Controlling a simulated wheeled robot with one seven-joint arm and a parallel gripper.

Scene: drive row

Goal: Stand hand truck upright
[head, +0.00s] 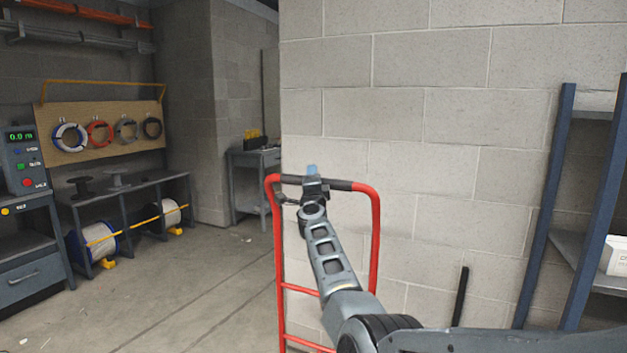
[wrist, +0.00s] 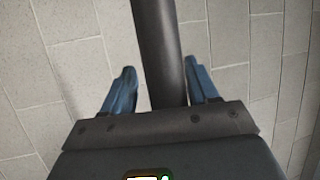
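The hand truck (head: 375,235) has a red tube frame and a dark grip bar (head: 345,185) across its top. It stands against or close to the block wall; its base is below the picture, and I cannot tell how far it leans. My gripper (head: 312,170) is at the middle of the grip bar. In the wrist view the dark bar (wrist: 158,45) passes between my two blue fingers (wrist: 160,70). The fingers are apart, with a visible gap on the left finger's side; the right finger is very near the bar. Contact is not clear.
A block wall (head: 440,130) rises behind the hand truck. A blue-framed shelf (head: 545,200) stands at the right, with a dark bar (head: 460,297) leaning near it. A bench with cable reels (head: 100,240) and a control box (head: 25,160) are at the left. Open floor (head: 190,280) lies between.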

